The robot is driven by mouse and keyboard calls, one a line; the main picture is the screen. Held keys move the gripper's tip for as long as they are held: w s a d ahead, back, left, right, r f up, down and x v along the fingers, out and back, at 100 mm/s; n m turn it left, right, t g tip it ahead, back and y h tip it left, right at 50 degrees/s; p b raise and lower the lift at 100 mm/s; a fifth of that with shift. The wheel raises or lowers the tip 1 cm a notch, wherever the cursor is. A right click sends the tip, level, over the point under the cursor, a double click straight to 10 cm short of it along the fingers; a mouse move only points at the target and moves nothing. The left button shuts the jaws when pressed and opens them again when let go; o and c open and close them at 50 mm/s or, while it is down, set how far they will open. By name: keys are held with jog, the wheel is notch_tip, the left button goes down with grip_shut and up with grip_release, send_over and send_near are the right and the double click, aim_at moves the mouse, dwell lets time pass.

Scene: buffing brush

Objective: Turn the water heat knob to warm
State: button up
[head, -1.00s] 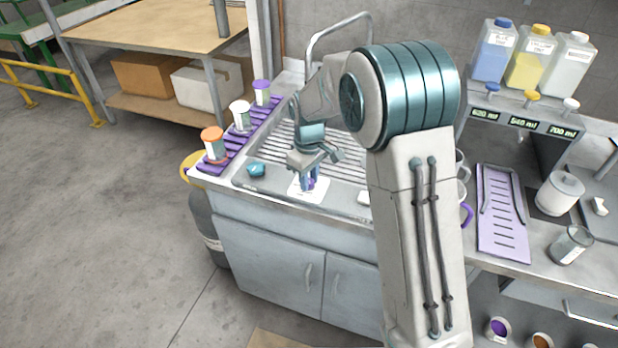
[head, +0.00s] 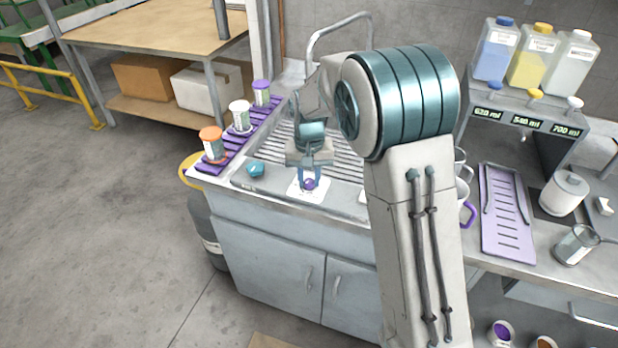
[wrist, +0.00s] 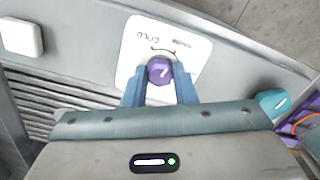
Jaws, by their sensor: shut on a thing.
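The purple water heat knob (wrist: 159,70) sits on a white label plate (wrist: 133,58) with dark lettering and a curved double arrow. One word looks like COLD, seen upside down; the other is too small to read. A short white mark shows on the knob's face. In the head view the knob (head: 309,184) is on the front ledge of the sink unit, on its plate (head: 297,192). My gripper (wrist: 159,92) has its two blue fingers on either side of the knob, shut on it. It also shows in the head view (head: 309,177).
A teal knob (wrist: 272,101) is to the right on the same ledge in the wrist view, and a white square piece (wrist: 21,37) to the left. The grooved drainboard (head: 346,160) lies behind. A purple rack (head: 215,167) with lidded jars stands at the left.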

aim_at(309, 180)
jog(key=shift+m, duration=0.5)
jog(key=o, duration=1)
notch_tip(309, 180, up, 14)
jog(key=shift+b, duration=0.35)
